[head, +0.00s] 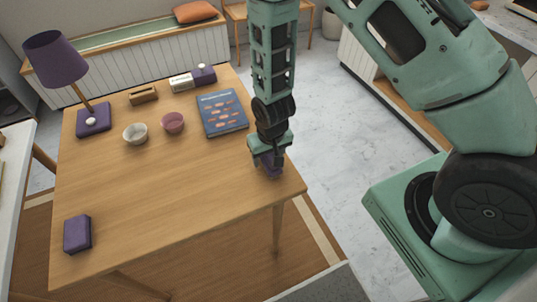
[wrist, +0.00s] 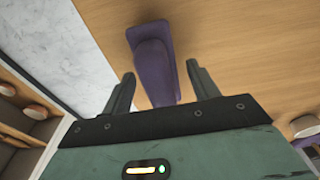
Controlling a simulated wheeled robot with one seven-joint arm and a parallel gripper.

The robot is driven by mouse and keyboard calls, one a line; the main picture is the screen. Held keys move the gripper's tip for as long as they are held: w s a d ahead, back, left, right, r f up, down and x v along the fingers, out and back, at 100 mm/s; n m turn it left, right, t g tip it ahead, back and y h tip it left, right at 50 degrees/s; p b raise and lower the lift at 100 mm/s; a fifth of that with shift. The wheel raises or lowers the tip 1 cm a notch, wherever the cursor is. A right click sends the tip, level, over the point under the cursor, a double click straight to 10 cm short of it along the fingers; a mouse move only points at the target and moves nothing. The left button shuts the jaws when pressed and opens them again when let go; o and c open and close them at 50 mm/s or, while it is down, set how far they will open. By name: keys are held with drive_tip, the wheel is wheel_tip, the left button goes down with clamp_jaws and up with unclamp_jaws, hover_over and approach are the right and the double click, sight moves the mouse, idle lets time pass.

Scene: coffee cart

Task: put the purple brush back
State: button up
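A purple object, which I take to be the purple brush (wrist: 152,58), lies on the wooden table near its right edge. In the wrist view it has a wider head at the far end and a body running back between my fingers. In the head view only a little of the brush (head: 271,170) shows under my gripper (head: 268,160). My gripper (wrist: 161,69) points down over it and is open, with one finger on each side and visible gaps. The body's near end is hidden by my gripper.
The table (head: 170,200) also bears a purple block (head: 77,234) at front left, a purple lamp (head: 55,59), a white bowl (head: 135,134), a pink bowl (head: 173,123), a blue book (head: 222,113), a wooden holder (head: 143,95) and a purple box (head: 204,73). The front middle is clear.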

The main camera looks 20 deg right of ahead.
sight(271, 155)
drive_tip(key=shift+r, duration=0.1)
drive_tip(key=r, duration=0.4)
drive_tip(key=s+r, duration=0.1)
drive_tip(key=r, duration=0.6)
drive_tip(key=shift+s+r+b, duration=0.2)
drive_tip(key=shift+r+b, duration=0.15)
drive_tip(key=shift+r, duration=0.05)
drive_tip(key=s+a+r+n, duration=0.3)
drive_tip(key=s+r+n, duration=0.1)
drive_tip(key=s+r, duration=0.4)
drive_tip(key=s+a+r+n+g, duration=0.1)
drive_tip(key=s+a+r+n, duration=0.2)
drive_tip(key=s+r, duration=0.5)
drive_tip(key=s, duration=0.2)
drive_tip(key=shift+s+n+y, duration=0.3)
drive_tip(key=shift+s+n, duration=0.05)
drive_tip(key=shift+n, duration=0.05)
